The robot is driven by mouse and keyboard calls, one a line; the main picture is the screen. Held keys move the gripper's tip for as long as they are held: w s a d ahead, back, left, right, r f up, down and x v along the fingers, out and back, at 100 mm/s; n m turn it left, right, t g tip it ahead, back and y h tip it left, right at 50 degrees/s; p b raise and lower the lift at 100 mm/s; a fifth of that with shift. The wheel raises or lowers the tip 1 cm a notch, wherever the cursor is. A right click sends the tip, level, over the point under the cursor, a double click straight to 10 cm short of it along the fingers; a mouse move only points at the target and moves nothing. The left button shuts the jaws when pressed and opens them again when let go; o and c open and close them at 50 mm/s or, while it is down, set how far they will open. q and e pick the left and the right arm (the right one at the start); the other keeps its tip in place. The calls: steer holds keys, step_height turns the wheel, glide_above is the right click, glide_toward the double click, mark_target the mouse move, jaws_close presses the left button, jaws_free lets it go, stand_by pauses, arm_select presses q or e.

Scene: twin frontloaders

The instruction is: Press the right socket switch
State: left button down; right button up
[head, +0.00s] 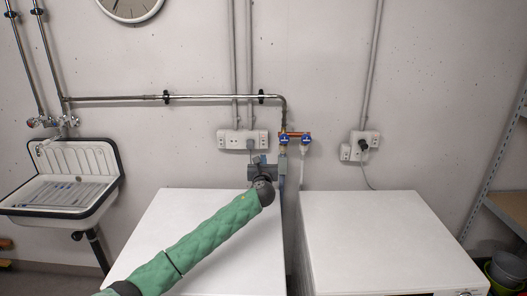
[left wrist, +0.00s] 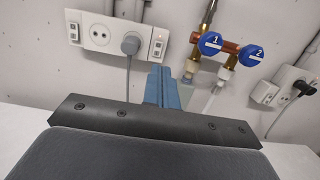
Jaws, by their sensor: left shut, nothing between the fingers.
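A white wall socket panel (head: 242,139) is above the left machine. In the left wrist view it has a left switch pair (left wrist: 73,32), an empty socket, a grey plug (left wrist: 130,43) in its right socket, and a right switch pair (left wrist: 158,46). A second wall socket (head: 369,140) with a black plug is farther right, with a small switch box (head: 345,152) at its lower left. My left gripper (head: 260,160) is shut and empty, just below the right end of the panel. Its blue fingers also show in the left wrist view (left wrist: 162,84). My right gripper is not in view.
Blue water valves (head: 284,139) and pipes stand right of the panel, close to the gripper. White machine tops (head: 170,225) lie below, with a narrow gap between them. A sink (head: 65,180) is at left and a shelf (head: 510,208) at right.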

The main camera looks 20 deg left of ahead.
mark_target(264, 141)
arm_select(q)
steer(key=shift+f+b, duration=0.5)
steer(key=shift+f, duration=0.25)
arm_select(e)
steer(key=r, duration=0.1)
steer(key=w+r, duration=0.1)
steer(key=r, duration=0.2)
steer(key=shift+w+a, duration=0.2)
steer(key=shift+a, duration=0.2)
arm_select(q)
steer(key=shift+s, duration=0.1)
steer(key=shift+r, duration=0.1)
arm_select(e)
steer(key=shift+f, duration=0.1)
